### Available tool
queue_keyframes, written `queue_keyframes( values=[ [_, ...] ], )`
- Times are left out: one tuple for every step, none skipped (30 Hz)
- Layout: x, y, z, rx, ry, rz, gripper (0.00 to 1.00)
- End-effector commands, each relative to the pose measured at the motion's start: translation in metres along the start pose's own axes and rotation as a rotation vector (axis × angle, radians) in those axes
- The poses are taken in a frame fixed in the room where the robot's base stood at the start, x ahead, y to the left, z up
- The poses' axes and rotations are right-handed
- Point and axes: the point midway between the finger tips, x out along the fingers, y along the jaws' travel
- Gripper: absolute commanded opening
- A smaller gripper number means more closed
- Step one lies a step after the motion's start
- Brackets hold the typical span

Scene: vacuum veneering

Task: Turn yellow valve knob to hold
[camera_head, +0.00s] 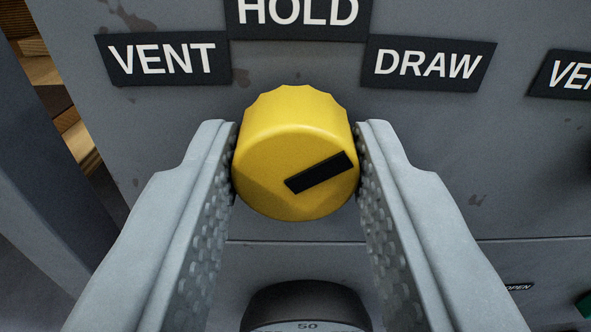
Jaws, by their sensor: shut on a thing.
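The yellow valve knob (290,135) stands out from a grey panel in the middle of the view. Its black pointer mark (320,172) slants up to the right, toward the DRAW label (428,64). The HOLD label (297,14) sits above the knob, partly cut by the top edge. The VENT label (163,59) is at the upper left. My gripper (296,165) is shut on the knob, with one textured finger against its left side and one against its right.
A dark round gauge (306,305) with "50" on it shows below the knob. Another label (565,75), cut off, is at the right. A small OPEN label (519,287) and a green part (584,304) are at lower right. Wooden pieces (55,90) lie at the left.

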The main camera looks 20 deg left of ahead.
Motion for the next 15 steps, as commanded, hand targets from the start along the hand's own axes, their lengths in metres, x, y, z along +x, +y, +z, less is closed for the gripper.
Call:
queue_keyframes(
  values=[
    [-0.0001,0.0,0.0001,-0.027,0.0,0.0,0.09],
    [-0.0001,0.0001,0.0001,-0.047,0.0,0.0,0.09],
    [-0.0001,0.0,0.0002,-0.075,0.0,0.0,0.09],
    [-0.0001,0.0001,0.0002,-0.099,0.0,0.0,0.09],
    [-0.0001,0.0001,0.0002,-0.124,0.0,0.0,0.09],
    [-0.0001,0.0001,0.0002,-0.158,0.0,0.0,0.09],
    [-0.0001,0.0001,0.0002,-0.185,0.0,0.0,0.09],
    [-0.0001,0.0001,0.0002,-0.213,0.0,0.0,0.09],
    [-0.0002,0.0002,0.0002,-0.251,0.0,0.0,0.09],
    [-0.0002,0.0002,0.0002,-0.279,0.0,0.0,0.09],
    [-0.0002,0.0002,0.0002,-0.308,0.0,0.0,0.09],
    [-0.0002,0.0002,0.0002,-0.346,0.0,0.0,0.09],
    [-0.0002,0.0002,0.0002,-0.375,0.0,0.0,0.09],
    [-0.0002,0.0002,0.0002,-0.404,0.0,0.0,0.09],
    [-0.0002,0.0002,0.0002,-0.442,0.0,0.0,0.09]
  ],
)
